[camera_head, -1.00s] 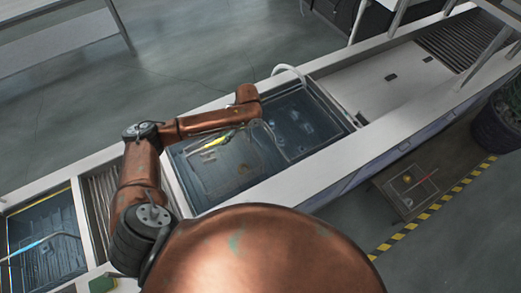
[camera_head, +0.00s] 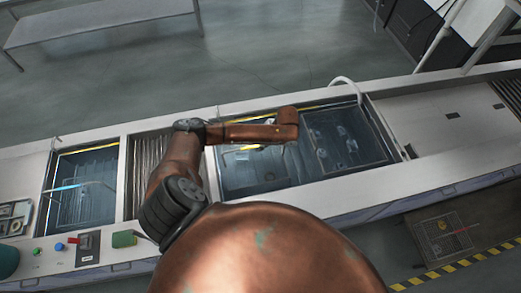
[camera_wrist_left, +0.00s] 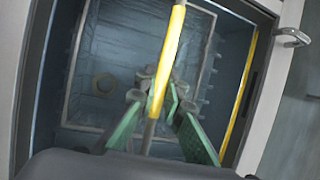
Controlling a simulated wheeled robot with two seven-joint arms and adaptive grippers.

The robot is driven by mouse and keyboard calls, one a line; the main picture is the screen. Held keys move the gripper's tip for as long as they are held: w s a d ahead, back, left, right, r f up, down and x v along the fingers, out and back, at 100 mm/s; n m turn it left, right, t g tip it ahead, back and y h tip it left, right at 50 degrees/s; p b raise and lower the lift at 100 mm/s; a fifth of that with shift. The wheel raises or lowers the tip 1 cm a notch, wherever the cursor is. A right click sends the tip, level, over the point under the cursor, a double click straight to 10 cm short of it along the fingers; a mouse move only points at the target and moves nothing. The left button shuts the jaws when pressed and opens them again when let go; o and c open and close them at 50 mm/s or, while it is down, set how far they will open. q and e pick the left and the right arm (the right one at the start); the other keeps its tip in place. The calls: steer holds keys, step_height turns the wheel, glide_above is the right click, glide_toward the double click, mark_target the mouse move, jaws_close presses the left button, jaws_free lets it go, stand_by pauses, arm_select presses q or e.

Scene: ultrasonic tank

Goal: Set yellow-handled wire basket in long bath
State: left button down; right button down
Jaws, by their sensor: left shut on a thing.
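The long bath (camera_head: 395,155) is a dark, sunken rectangular tank in the white counter, with a yellow strip along its far edge. My left arm reaches over it; its gripper is mostly hidden under the forearm. In the left wrist view my left gripper (camera_wrist_left: 160,101) has green-padded fingers shut on the yellow handle (camera_wrist_left: 168,55) of the wire basket. In the head view only a short piece of the handle (camera_head: 250,147) shows. A pale rectangular outline (camera_wrist_left: 138,130) below the handle looks like the basket's frame. I cannot tell how deep it sits. My right gripper is not in view.
A smaller bath (camera_head: 88,205) lies left of a slatted panel (camera_head: 148,165). Buttons and a green block (camera_head: 124,239) are on the counter's front. A curved white pipe (camera_head: 345,82) stands at the long bath's far edge. Clear counter (camera_head: 430,120) lies right.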

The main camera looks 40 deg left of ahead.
arm_select(q)
steer(key=shift+a+f, duration=0.1)
steer(key=shift+f, duration=1.75)
steer(key=c, duration=2)
jaws_free()
steer(key=shift+c, duration=0.2)
steer(key=v, duration=1.2)
steer(key=shift+b, duration=0.35)
steer(key=shift+s, duration=0.1)
